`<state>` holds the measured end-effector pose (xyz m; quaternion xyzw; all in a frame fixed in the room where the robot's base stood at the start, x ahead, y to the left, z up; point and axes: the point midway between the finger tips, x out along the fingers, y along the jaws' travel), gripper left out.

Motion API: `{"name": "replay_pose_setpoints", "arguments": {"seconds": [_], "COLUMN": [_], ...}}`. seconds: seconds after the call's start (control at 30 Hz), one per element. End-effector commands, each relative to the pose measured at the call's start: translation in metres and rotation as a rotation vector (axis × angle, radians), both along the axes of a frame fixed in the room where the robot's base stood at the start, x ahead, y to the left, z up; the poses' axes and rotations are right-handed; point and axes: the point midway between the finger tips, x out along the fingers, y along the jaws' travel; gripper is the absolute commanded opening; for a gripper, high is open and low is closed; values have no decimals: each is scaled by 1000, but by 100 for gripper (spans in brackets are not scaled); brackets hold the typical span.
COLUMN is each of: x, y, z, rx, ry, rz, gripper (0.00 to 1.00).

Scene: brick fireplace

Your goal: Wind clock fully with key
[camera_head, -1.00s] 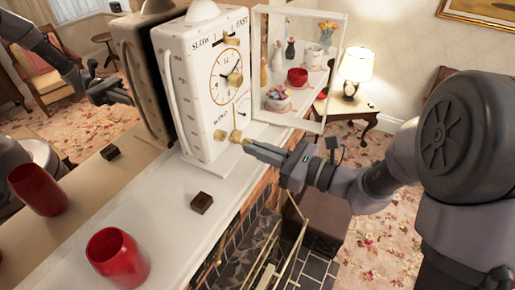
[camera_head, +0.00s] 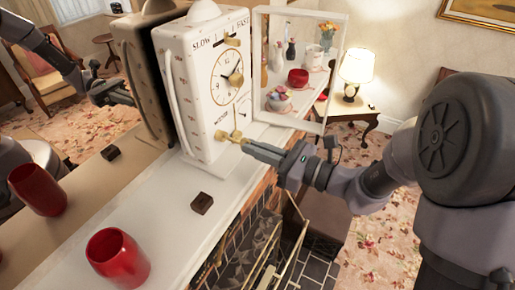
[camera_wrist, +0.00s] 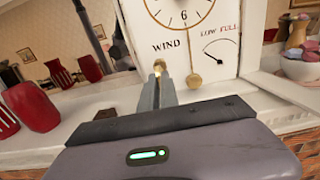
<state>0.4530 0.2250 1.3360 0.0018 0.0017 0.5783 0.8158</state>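The white clock (camera_head: 199,95) stands upright on the mantel with its glass-paned door (camera_head: 318,100) swung open to the right. Its dial, the word WIND and a LOW–FULL gauge (camera_wrist: 219,50) show in the wrist view; the gauge needle points up-left, toward LOW. A brass key (camera_wrist: 159,66) sits at the tips of my gripper (camera_wrist: 157,92), below WIND at the clock's lower front. My gripper (camera_head: 250,146) has its fingers close together on the key. I cannot tell how deep the key sits.
A red cup (camera_head: 117,257) and a small dark block (camera_head: 202,203) stand on the mantel (camera_head: 165,220) left of my gripper. A mirror behind repeats the clock, cup and arm. The fireplace and brass-framed screen (camera_head: 290,262) lie below the mantel edge.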

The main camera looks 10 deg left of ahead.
Motion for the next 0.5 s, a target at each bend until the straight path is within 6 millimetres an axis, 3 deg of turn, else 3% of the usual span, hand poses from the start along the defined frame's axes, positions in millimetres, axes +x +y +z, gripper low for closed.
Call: {"name": "replay_pose_setpoints", "arguments": {"seconds": [0.5], "x": [3], "y": [10], "z": [0], "rx": [1], "ry": [0], "rz": [1], "gripper": [0]}}
